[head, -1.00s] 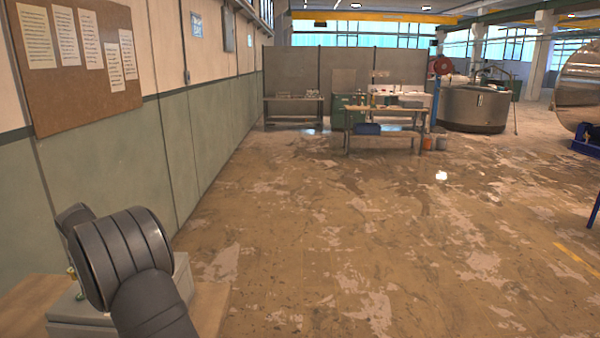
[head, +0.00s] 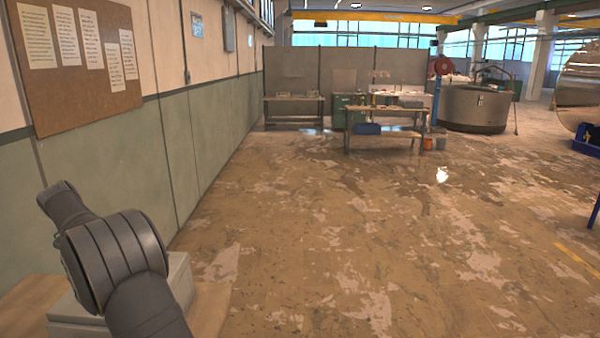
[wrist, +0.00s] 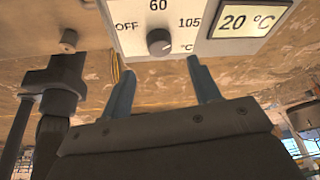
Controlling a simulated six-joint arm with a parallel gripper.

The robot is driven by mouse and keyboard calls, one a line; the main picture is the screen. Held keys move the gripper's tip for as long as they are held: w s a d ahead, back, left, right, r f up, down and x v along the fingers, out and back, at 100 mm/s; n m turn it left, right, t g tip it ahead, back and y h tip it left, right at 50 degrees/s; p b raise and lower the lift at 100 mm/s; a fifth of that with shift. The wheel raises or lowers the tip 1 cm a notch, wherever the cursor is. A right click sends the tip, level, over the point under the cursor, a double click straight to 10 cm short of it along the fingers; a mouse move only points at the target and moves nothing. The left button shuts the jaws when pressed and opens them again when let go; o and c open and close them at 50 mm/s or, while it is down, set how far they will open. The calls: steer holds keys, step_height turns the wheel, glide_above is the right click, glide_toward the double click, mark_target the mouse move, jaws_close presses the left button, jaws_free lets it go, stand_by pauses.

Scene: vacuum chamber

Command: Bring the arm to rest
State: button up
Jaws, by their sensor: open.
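My gripper (wrist: 161,66) shows in the wrist view with two blue-grey fingers apart and nothing between them. Just past the fingertips is a white panel with a dark dial knob (wrist: 159,41) marked OFF, 60 and 105 °C. I cannot tell whether the fingertips touch the panel. Beside the dial a lit display (wrist: 249,18) reads 20 °C. In the head view my dark arm stands at the lower left, its far link pointing up and left; the gripper itself is not visible there.
A light grey box (head: 182,284) sits on a wooden bench (head: 22,302) behind my arm. A wall with a notice board (head: 80,95) runs along the left. Open floor (head: 350,240) lies to the right. A workbench (head: 385,135) and a round tank (head: 475,107) stand far off.

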steer(key=x, duration=0.7)
steer(key=n+t, duration=0.1)
steer(key=n, duration=0.2)
steer(key=n+t+y, duration=0.1)
steer(key=n, duration=0.2)
steer(key=shift+s+d, duration=0.1)
steer(key=shift+s, duration=0.1)
steer(key=n+t+y, duration=0.1)
steer(key=n, duration=0.3)
steer(key=shift+d, duration=0.1)
steer(key=n+y, duration=0.1)
steer(key=n, duration=0.2)
steer(key=shift+d+n+y, duration=0.1)
steer(key=shift+n+y, duration=0.3)
steer(key=n+y, duration=0.1)
steer(key=n, duration=0.3)
steer(key=shift+d+y, duration=0.1)
steer(key=shift+y, duration=0.3)
steer(key=shift+d+n+y, duration=0.1)
steer(key=shift+n+y, duration=0.6)
steer(key=shift+n, duration=1.5)
steer(key=shift+g, duration=0.3)
